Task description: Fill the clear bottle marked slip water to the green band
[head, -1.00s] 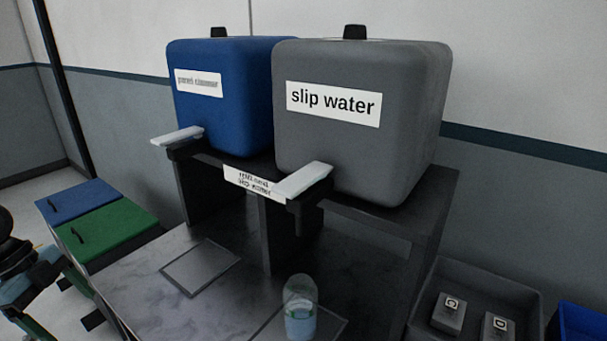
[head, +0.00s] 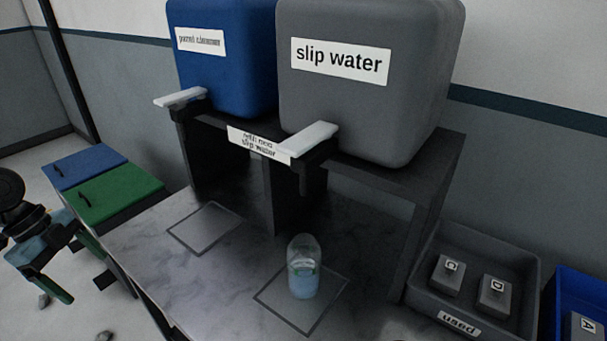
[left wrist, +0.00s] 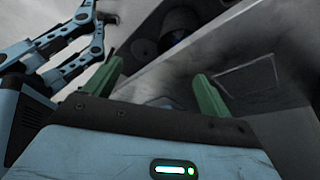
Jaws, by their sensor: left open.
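The clear bottle (head: 304,281) stands upright on the right-hand outlined square (head: 274,295), in front of the grey slip water tank (head: 375,110). It holds pale blue liquid, its surface close to the green band (head: 303,267); I cannot tell the exact level. The tank's tap has a white lever (head: 309,139) above and behind the bottle. My left gripper (head: 88,275) is open and empty off the counter's left side, well away from the bottle. Its green fingers (left wrist: 158,88) stand apart in the left wrist view. My right gripper is not in view.
A blue tank (head: 222,75) with its own white lever (head: 181,97) stands left. An empty outlined square (head: 205,228) lies on the marble counter (head: 150,250). Green (head: 115,190) and blue (head: 85,168) lidded bins are left; a grey "used" tray (head: 425,303) and blue bin (head: 565,290) are right.

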